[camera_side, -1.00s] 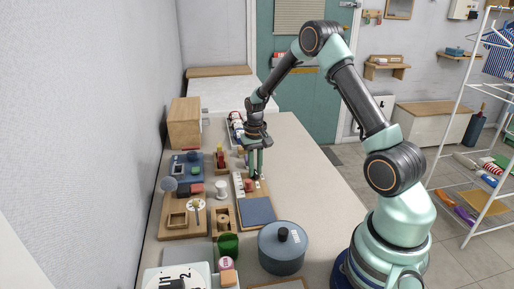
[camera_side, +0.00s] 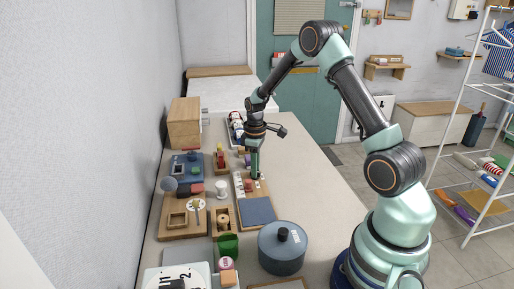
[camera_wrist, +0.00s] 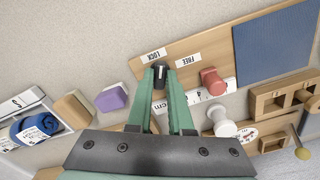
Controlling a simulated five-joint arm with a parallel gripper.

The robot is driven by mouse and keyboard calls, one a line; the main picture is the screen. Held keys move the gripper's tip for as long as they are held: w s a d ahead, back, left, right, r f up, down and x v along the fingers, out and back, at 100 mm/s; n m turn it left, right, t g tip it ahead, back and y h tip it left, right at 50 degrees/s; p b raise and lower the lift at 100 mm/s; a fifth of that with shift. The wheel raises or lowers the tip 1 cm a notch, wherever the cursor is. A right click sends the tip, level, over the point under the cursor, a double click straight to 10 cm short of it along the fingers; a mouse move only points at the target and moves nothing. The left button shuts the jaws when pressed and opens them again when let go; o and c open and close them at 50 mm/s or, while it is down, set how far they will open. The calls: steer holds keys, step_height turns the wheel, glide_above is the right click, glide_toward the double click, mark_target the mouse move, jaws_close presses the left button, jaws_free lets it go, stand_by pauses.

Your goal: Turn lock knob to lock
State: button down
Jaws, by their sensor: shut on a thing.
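A wooden board (camera_wrist: 205,44) carries a small dark knob (camera_wrist: 160,72) with a paper "LOCK" label (camera_wrist: 150,55) at its upper left and a "FREE" label (camera_wrist: 189,60) at its right. In the wrist view my gripper (camera_wrist: 161,76) has its two green fingers on either side of the knob, shut on it. Which label the knob points to is hard to tell, because the fingers cover its sides. In the side view my gripper (camera_side: 255,177) points down onto the board (camera_side: 240,190) and hides the knob.
A red peg (camera_wrist: 212,82) and a white spool (camera_wrist: 222,124) stand close to the right of the fingers. A blue panel (camera_side: 258,211) lies on the board's near end, with a lidded pot (camera_side: 282,249) nearer the camera. The table right of the board is clear.

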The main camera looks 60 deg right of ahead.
steer(key=n, duration=0.5)
steer(key=shift+n, duration=0.3)
stand_by(0.4)
steer(key=c, duration=0.8)
jaws_free()
step_height(320, 180, up, 12)
steer(key=shift+r, duration=0.1)
